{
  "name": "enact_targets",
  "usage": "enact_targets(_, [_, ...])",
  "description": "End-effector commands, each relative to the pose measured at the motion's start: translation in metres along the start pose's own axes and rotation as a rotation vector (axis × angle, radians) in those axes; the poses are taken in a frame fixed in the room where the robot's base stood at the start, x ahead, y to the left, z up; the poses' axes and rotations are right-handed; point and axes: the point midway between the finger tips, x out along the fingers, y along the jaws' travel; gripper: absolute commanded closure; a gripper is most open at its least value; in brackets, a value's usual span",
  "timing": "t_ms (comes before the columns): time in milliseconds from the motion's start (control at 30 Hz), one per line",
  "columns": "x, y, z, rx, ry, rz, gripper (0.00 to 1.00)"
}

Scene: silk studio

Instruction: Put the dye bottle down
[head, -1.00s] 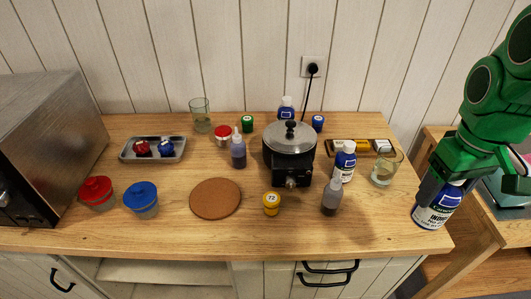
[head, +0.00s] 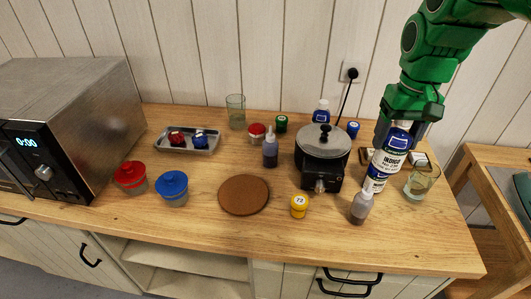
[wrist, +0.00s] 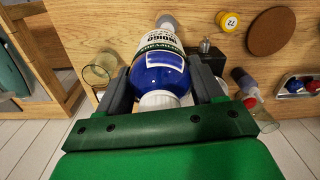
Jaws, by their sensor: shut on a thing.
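My gripper (head: 398,130) is shut on the dye bottle (head: 391,158), a white and blue bottle labelled INDIGO. In the head view it hangs tilted at the right part of the counter. In the wrist view the bottle (wrist: 160,73) sits between the two dark fingers (wrist: 165,85), its white cap toward me. Whether its bottom touches the wood cannot be told.
A grey-filled squeeze bottle (head: 361,208), a glass (head: 421,182) and the black cooker (head: 320,158) stand close around the held bottle. A yellow jar (head: 299,205) and a cork mat (head: 244,195) lie left. The counter's (head: 425,240) front right is bare.

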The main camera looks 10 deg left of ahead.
Motion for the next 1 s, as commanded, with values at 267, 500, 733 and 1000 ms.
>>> enact_targets(267, [0.001,-0.057,-0.048,-0.02,-0.002,0.007,0.75])
enact_targets(500, [0.003,-0.115,-0.083,-0.038,0.001,0.012,0.75])
enact_targets(733, [0.007,-0.18,-0.108,-0.061,0.006,0.017,0.75])
enact_targets(1000, [0.013,-0.255,-0.125,-0.093,0.012,0.021,0.75])
